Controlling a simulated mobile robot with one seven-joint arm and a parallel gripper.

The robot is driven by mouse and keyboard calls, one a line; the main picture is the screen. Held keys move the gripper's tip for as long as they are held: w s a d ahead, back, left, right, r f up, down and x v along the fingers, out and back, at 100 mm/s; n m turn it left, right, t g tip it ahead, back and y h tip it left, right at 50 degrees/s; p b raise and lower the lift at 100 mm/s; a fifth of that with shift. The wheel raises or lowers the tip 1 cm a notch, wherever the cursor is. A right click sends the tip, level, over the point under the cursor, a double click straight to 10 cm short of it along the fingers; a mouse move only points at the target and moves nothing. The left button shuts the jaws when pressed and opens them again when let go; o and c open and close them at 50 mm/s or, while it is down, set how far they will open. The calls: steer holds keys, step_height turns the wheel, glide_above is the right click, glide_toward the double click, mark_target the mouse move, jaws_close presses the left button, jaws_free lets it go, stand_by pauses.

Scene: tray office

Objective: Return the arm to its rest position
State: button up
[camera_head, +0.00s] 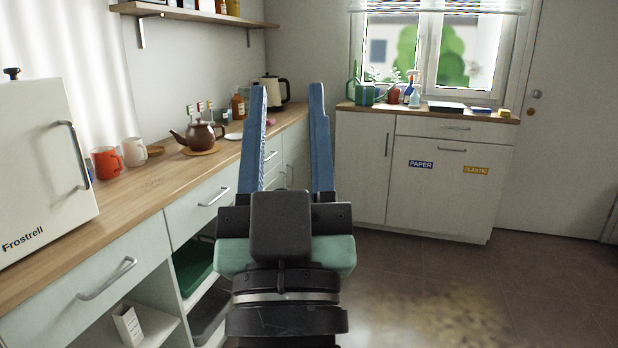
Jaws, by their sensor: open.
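My gripper (287,90) stands up in the middle of the head view, with its two long blue fingers pointing away from me. The fingers are well apart, and nothing is between them. It is over the open floor, to the right of the long counter's front edge. The fingers hide part of the drawers and the far end of the counter.
The wooden counter (130,197) on the left holds a red mug (106,163), a white mug (134,152), a brown teapot (199,136) and a kettle (271,92). A white fridge (35,165) is nearest. A cabinet (420,185) stands under the window. The floor (500,290) at right is clear.

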steer(key=s+d+r+m+t+h+p, duration=0.1)
steer(key=s+d+r+p, duration=0.1)
steer(key=s+r, duration=0.6)
step_height(320, 180, up, 27)
steer(key=w+p, duration=0.2)
steer(key=p, duration=2.3)
steer(key=o, duration=0.3)
steer(key=shift+a+f, duration=0.1)
steer(key=shift+c, duration=0.9)
